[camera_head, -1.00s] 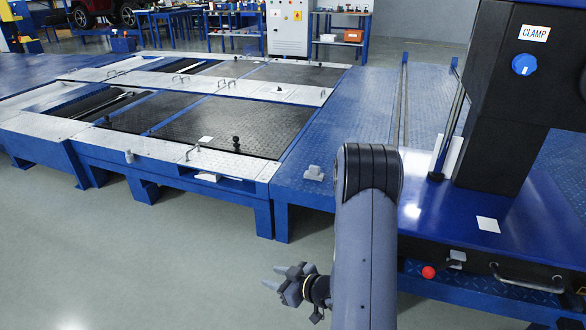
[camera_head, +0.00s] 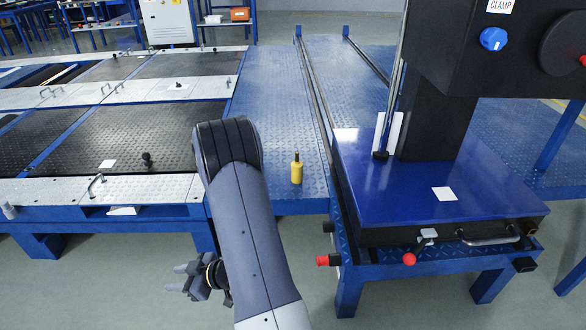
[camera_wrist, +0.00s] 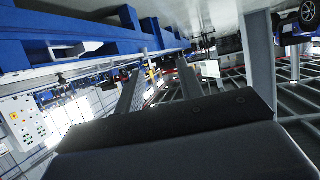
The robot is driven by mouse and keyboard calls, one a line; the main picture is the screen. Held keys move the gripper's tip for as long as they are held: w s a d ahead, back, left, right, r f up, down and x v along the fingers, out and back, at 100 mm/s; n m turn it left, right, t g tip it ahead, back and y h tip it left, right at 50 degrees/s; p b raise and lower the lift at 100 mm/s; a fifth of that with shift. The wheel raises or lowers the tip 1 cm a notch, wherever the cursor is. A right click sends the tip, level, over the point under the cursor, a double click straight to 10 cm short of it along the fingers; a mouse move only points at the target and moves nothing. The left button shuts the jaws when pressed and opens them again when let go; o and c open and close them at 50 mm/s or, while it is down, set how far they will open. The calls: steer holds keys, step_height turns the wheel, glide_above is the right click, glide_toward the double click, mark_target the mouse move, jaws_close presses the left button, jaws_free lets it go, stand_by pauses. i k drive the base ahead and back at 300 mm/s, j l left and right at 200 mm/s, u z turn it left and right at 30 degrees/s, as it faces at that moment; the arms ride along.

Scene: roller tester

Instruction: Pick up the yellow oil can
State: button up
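The yellow oil can (camera_head: 297,171) is small, with a dark narrow top. It stands upright on the blue checkered deck, near its front edge, between my arm and the blue machine base. My gripper (camera_head: 182,278) is at lower left in the head view, low in front of the platform and well apart from the can. Its fingers look spread, with nothing between them. The wrist view shows dark gripper parts (camera_wrist: 165,140) and no oil can.
A blue machine base (camera_head: 400,190) with a black column and red knobs (camera_head: 409,259) stands right of the can. Rails (camera_head: 313,90) run along the deck. Black roller plates (camera_head: 120,135) lie to the left. Open floor (camera_head: 130,300) lies in front of the platform.

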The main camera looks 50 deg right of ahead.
mark_target(297, 166)
steer(key=i+z, duration=0.2)
steer(key=z, duration=0.25)
steer(key=i+z, duration=0.2)
steer(key=z, duration=0.2)
steer(key=i+j+z, duration=0.15)
steer(key=z, duration=0.3)
steer(key=i+j+z, duration=0.1)
steer(key=i+z, duration=0.2)
steer(key=z, duration=0.15)
steer(key=i+j+z, duration=0.15)
steer(key=i+z, duration=0.15)
steer(key=z, duration=0.15)
